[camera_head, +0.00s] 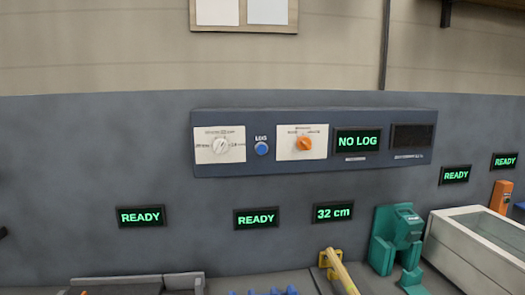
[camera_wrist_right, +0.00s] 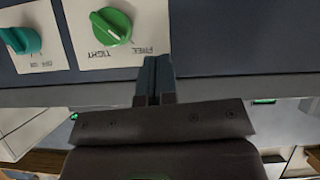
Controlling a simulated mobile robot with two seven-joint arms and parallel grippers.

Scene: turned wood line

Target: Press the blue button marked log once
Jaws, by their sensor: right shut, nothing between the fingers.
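The blue button (camera_head: 261,149) sits on the long dark blue wall panel (camera_head: 315,175), under a small white label that seems to read LOG. It lies between a white plate with a pale knob on its left and a white plate with an orange knob on its right. A screen (camera_head: 357,141) on the panel reads NO LOG. My right gripper (camera_wrist_right: 155,62) shows only in the right wrist view, shut and empty. It is in front of a dark panel edge, and no blue button shows there. My left gripper is in neither view.
In the right wrist view a green knob (camera_wrist_right: 111,26) marked TIGHT and FREE and a teal knob (camera_wrist_right: 20,40) marked OFF ON are near my fingers. Below the wall panel stand a green machine (camera_head: 398,238), a yellow part (camera_head: 338,270) and a pale glass-topped box (camera_head: 480,235).

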